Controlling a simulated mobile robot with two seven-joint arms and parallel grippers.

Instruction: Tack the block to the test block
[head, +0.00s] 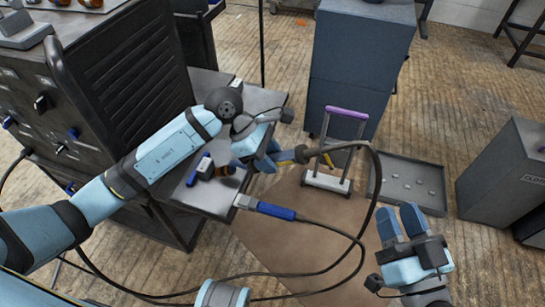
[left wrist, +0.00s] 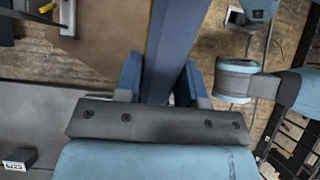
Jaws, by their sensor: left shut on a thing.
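My left gripper (head: 268,160) is shut on a blue torch-like tool (head: 285,157) with a yellow band and a black cable. In the left wrist view the blue tool (left wrist: 178,50) runs between the fingers (left wrist: 160,82). It is held above the brown mat, beside the small table. I cannot tell which part is the test block. My right gripper (head: 401,222) is open and empty, lower right of the frame.
A grey tray (head: 433,202) with several small pieces lies right of the pale block. Cable loops cross the mat (head: 290,245). Grey cabinets (head: 360,70) stand behind.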

